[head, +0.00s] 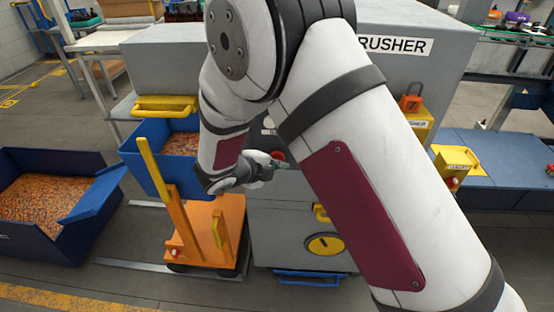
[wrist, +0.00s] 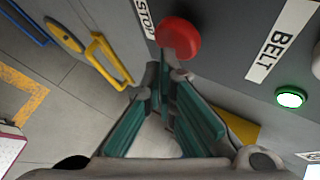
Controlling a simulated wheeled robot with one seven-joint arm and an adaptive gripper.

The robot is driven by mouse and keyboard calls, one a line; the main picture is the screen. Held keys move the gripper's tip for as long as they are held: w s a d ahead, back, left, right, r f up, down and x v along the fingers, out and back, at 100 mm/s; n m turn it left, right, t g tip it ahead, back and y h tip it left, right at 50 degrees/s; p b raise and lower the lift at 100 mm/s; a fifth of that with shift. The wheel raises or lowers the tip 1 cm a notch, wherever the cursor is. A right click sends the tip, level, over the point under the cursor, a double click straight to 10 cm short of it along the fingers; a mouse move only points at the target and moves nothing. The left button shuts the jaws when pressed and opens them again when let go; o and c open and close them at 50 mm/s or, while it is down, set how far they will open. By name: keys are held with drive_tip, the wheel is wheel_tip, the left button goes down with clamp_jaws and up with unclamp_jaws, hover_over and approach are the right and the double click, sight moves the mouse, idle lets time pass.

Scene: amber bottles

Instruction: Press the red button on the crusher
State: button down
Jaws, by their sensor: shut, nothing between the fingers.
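The crusher (head: 420,75) is a large grey machine with a CRUSHER sign, partly hidden behind my arm. A round red button (wrist: 178,38) sticks out from its grey panel beside a STOP label (wrist: 146,18); in the head view, a bit of red (head: 278,155) shows at my gripper. My gripper (wrist: 166,78) is shut and empty, its teal fingers pointing at the panel just below the red button in the wrist view. I cannot tell whether the tips touch the button or panel. In the head view, my gripper (head: 284,166) is mostly seen from behind.
A lit green button (wrist: 290,97) sits near a BELT label (wrist: 282,42). A yellow handle (wrist: 108,60) projects from the machine. An orange cart (head: 205,240) stands at its left front, near blue bins of orange pieces (head: 45,200). A yellow box (head: 455,160) stands at right.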

drive_tip(key=shift+w, duration=0.45)
idle(0.4)
idle(0.3)
drive_tip(key=shift+s, duration=0.9)
drive_tip(key=s+p, duration=0.2)
drive_tip(key=s, duration=0.3)
drive_tip(key=shift+a, duration=0.1)
idle(0.7)
